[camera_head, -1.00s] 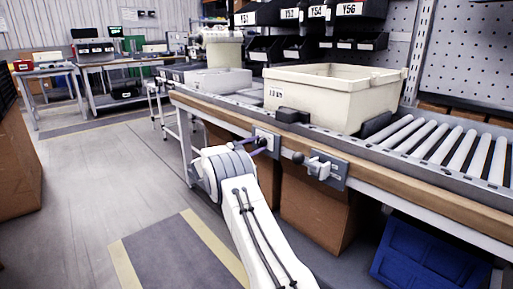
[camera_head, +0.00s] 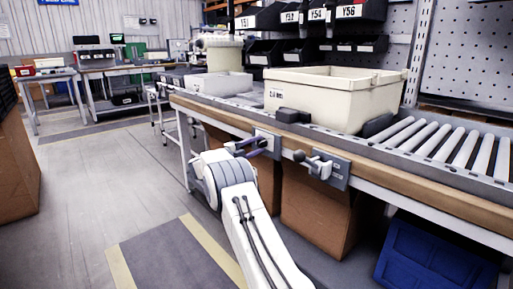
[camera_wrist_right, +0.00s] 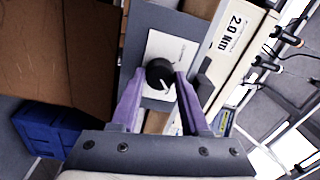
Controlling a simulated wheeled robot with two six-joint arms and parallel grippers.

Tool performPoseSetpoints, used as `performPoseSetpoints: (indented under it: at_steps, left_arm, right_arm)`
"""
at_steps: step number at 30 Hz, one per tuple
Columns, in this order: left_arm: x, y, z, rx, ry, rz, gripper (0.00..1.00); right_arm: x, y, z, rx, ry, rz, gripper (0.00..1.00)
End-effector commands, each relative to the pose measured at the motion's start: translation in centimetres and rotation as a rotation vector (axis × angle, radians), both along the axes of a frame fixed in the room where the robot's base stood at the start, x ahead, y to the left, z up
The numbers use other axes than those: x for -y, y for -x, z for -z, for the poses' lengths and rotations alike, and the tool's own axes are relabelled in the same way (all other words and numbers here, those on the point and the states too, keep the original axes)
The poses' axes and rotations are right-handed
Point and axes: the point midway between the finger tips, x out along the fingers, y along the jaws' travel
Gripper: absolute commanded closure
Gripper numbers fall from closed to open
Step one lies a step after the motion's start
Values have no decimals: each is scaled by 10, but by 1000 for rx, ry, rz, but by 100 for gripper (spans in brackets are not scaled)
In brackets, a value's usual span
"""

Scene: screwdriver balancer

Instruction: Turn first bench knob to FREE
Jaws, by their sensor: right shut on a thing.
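The first bench knob is a round black knob (camera_wrist_right: 160,73) with a white pointer line, on a pale label plate (camera_wrist_right: 168,52) in the right wrist view. My right gripper (camera_wrist_right: 161,78) has its purple fingers on either side of the knob, shut on it. In the head view the right gripper (camera_head: 253,147) reaches the grey knob plate (camera_head: 268,139) on the bench's front edge, and the fingers largely hide the knob. The label's writing is too small to read. My left gripper is not in view.
A clamp-like fitting with a black ball (camera_head: 299,156) sits on another front plate (camera_head: 334,170) to the right. A cream tote (camera_head: 330,98) stands on the bench by the rollers (camera_head: 450,140). Cardboard boxes (camera_head: 315,208) and a blue crate (camera_head: 430,255) are below.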

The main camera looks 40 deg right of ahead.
Motion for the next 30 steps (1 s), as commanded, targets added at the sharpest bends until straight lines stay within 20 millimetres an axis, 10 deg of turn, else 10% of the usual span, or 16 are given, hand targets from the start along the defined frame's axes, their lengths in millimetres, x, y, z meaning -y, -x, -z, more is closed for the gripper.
performPoseSetpoints:
  at_steps: [10, 11, 13, 30]
  left_arm:
    - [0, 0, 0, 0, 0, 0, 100]
    - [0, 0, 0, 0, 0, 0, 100]
    - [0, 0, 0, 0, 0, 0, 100]
    - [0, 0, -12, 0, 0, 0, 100]
  right_arm:
    - [-1, 0, 1, 4, -3, 1, 100]
    - [-1, 0, 1, 4, -3, 1, 51]
    - [-1, 0, 1, 4, -3, 0, 25]
    - [-33, 1, -1, 1, -1, -5, 25]
